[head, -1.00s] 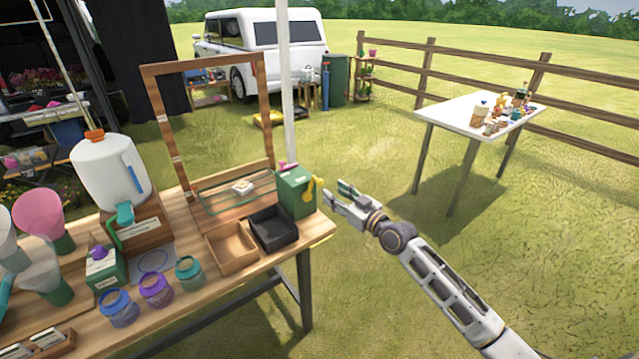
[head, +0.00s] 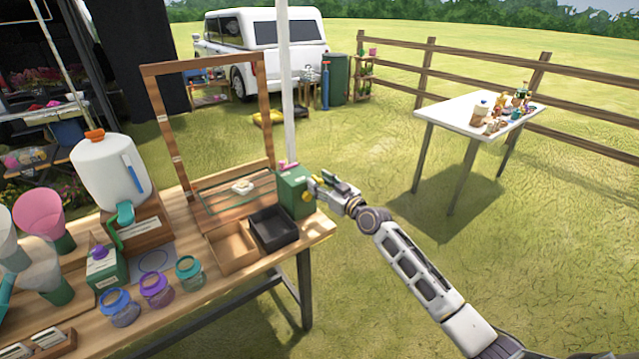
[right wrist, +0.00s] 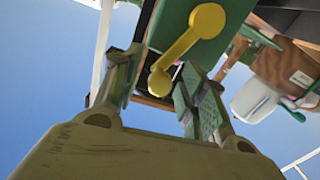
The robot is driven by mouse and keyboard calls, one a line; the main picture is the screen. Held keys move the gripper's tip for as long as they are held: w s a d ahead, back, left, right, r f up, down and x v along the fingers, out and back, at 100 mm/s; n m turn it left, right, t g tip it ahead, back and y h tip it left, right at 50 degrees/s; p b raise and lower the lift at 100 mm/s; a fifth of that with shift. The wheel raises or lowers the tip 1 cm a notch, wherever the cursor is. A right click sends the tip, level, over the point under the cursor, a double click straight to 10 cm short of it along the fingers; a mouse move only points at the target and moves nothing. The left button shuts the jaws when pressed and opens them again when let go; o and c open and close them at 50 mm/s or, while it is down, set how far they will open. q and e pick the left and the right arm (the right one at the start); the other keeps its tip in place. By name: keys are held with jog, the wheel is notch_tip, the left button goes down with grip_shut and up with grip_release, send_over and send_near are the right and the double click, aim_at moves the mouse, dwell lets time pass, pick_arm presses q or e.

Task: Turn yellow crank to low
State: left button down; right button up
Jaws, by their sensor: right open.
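The yellow crank (right wrist: 190,45) is on the side of a green box (head: 293,190) at the right end of the wooden table. In the right wrist view its round hub is at the top and its arm runs down to a knob (right wrist: 160,82) between my fingers. My right gripper (right wrist: 155,90) is open, with one finger on each side of the knob; I cannot tell whether either touches it. In the head view my right gripper (head: 318,188) is at the box's right face and covers part of the crank. My left gripper is not in view.
A black tray (head: 273,242) and a brown tray (head: 232,262) sit left of the box. A wooden frame (head: 160,140) and a white pole (head: 286,90) stand close behind.

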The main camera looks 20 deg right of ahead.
jog(key=shift+w+a, duration=0.15)
jog(key=shift+w, duration=0.15)
grip_shut()
dwell(0.3)
